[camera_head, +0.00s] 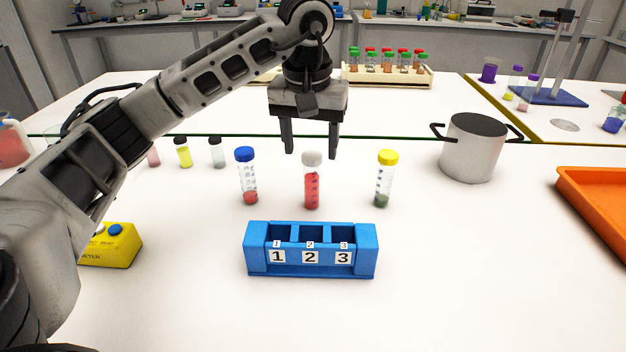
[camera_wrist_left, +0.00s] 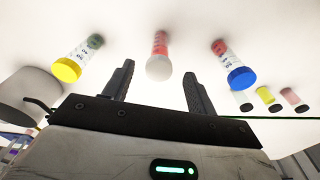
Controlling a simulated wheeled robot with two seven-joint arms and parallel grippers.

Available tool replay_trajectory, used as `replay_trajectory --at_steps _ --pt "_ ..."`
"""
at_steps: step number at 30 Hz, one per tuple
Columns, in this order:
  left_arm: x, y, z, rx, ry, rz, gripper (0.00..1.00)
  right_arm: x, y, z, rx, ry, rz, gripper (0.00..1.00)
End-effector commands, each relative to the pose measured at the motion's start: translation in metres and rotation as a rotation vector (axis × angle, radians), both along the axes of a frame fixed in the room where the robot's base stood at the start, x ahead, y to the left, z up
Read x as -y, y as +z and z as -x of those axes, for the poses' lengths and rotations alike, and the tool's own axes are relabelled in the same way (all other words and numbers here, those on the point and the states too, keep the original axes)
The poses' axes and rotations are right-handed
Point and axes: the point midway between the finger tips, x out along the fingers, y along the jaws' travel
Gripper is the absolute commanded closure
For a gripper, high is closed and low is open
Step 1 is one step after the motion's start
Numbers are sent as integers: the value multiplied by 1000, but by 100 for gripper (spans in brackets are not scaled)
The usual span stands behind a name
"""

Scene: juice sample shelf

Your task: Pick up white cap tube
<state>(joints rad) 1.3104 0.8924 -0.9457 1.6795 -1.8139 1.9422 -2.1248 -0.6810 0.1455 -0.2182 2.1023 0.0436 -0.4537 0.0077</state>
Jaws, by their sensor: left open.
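The white cap tube (camera_head: 312,180) holds red liquid and stands upright on the white table, between the blue cap tube (camera_head: 247,176) and the yellow cap tube (camera_head: 385,180). My left gripper (camera_head: 311,152) points down with its fingers open and empty, around or just above the white cap as seen from the head. In the left wrist view the white cap tube (camera_wrist_left: 159,55) appears between the two open fingers (camera_wrist_left: 158,82), apart from both. The yellow cap tube (camera_wrist_left: 77,60) is at left there and the blue cap tube (camera_wrist_left: 234,64) at right. My right gripper is not in view.
A blue rack (camera_head: 311,270) with slots numbered 1, 2, 3 stands in front of the tubes. A grey pot (camera_head: 470,150) and an orange tray (camera_head: 595,205) are at right. A yellow device (camera_head: 112,247) is at left. Small vials stand left of the blue cap tube.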

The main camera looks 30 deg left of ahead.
Motion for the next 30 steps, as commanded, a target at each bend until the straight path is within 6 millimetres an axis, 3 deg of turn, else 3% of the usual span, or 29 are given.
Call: replay_trajectory --at_steps 3,11,18,27,30 --pt "-1 -17 -2 -3 -1 0 43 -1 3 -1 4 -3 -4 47" --pt "-1 -36 -3 -3 -1 0 43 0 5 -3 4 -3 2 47" --pt "-2 -70 -7 -2 0 1 43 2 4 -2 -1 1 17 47" --pt "-2 -77 -8 1 0 2 43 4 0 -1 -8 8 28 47" --pt "-2 -77 -8 1 0 2 68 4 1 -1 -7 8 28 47"
